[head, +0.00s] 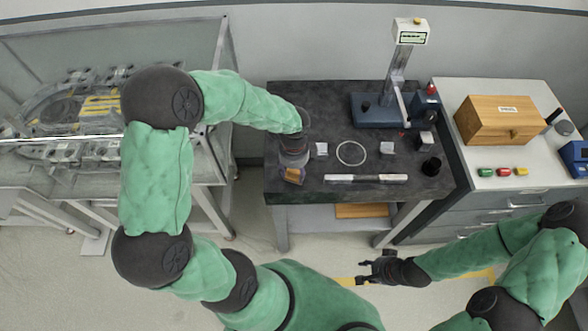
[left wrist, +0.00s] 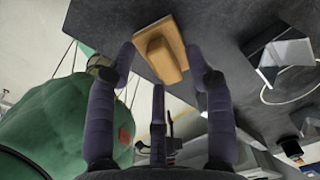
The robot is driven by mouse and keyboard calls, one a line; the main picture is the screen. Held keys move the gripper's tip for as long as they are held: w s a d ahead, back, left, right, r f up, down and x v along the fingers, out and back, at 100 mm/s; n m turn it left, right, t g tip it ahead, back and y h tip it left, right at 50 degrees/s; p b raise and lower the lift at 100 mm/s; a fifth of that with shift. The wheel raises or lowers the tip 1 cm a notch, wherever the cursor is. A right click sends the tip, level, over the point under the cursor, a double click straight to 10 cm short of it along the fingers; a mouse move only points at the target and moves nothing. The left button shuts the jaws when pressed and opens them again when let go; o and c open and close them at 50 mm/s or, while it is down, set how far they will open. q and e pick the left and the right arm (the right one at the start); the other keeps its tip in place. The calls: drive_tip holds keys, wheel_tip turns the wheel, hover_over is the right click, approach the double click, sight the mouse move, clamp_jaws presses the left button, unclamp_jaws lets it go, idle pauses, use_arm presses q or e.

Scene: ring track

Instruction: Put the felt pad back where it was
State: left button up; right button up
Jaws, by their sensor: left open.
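A tan piece with a flat base and a raised block, which looks like the felt pad (left wrist: 163,50), lies on the dark table near its edge in the left wrist view. In the head view it shows as a small brownish patch (head: 293,175) at the table's left front, partly hidden by my left gripper. My left gripper (head: 292,164) is open above it; in the left wrist view its fingers (left wrist: 160,60) stand apart on either side of it, and no grip shows. My right gripper (head: 364,271) is open and empty in front of the table.
On the dark table (head: 300,98) are a thin ring (head: 351,153), a metal block (head: 321,149), another block (head: 387,147), a ruler-like strip (head: 366,178), a black cup (head: 431,166) and a gauge stand (head: 380,111). A wooden box (head: 498,125) stands on the right cabinet.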

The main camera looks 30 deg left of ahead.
sight(294, 172)
use_arm(q)
wheel_tip(294, 172, up, 12)
drive_tip(key=p, duration=0.3)
